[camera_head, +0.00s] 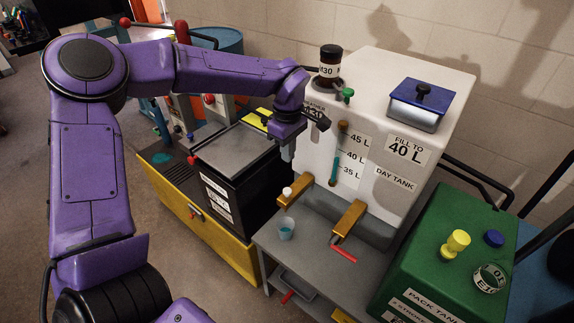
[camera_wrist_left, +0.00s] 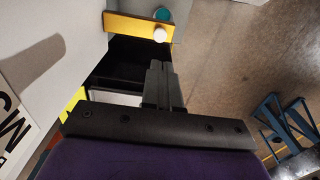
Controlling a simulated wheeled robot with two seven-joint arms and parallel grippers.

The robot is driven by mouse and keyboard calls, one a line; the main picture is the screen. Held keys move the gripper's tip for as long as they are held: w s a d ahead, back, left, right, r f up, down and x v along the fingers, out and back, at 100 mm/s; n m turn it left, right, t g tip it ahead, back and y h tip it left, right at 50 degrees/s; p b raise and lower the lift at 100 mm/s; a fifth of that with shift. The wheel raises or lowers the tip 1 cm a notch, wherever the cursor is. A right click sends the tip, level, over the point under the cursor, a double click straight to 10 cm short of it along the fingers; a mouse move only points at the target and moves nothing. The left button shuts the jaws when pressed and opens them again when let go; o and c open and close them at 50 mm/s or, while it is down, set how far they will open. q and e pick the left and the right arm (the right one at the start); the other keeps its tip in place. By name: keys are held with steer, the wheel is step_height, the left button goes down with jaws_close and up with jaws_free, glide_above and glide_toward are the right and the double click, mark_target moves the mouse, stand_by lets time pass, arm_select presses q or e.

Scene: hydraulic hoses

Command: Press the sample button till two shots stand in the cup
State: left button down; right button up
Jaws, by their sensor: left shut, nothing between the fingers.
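The white sample button (camera_head: 287,191) sits on the end of the left brass block (camera_head: 296,190) on the white day tank (camera_head: 400,185). In the left wrist view the white button (camera_wrist_left: 159,35) shows beyond my fingertips. A small clear cup (camera_head: 286,229) stands on the grey shelf below the button, with teal liquid low in it. Teal also shows beside the block in the left wrist view, probably the cup (camera_wrist_left: 162,14). My left gripper (camera_head: 288,152) is shut and empty, above the button and apart from it. My right gripper is not in view.
A second brass block with a red-handled lever (camera_head: 344,253) stands right of the cup. A black box (camera_head: 240,170) is close on the left. A green pack tank (camera_head: 450,255) stands at the right. The grey shelf (camera_head: 290,255) is bare in front of the cup.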

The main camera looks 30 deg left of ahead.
mark_target(288, 190)
arm_select(q)
steer(key=n+b, duration=0.1)
steer(key=n, duration=0.5)
steer(key=r+n+b, duration=0.1)
steer(key=n+b, duration=0.1)
steer(key=n, duration=0.4)
steer(key=n+b, duration=0.2)
steer(key=n, duration=0.4)
steer(key=shift+w+r, duration=0.1)
steer(key=shift+r, duration=0.2)
steer(key=shift+f, duration=0.1)
step_height(288, 190, down, 14)
steer(key=shift+r+p, duration=0.2)
steer(key=shift+p, duration=0.6)
steer(key=shift+f, duration=0.15)
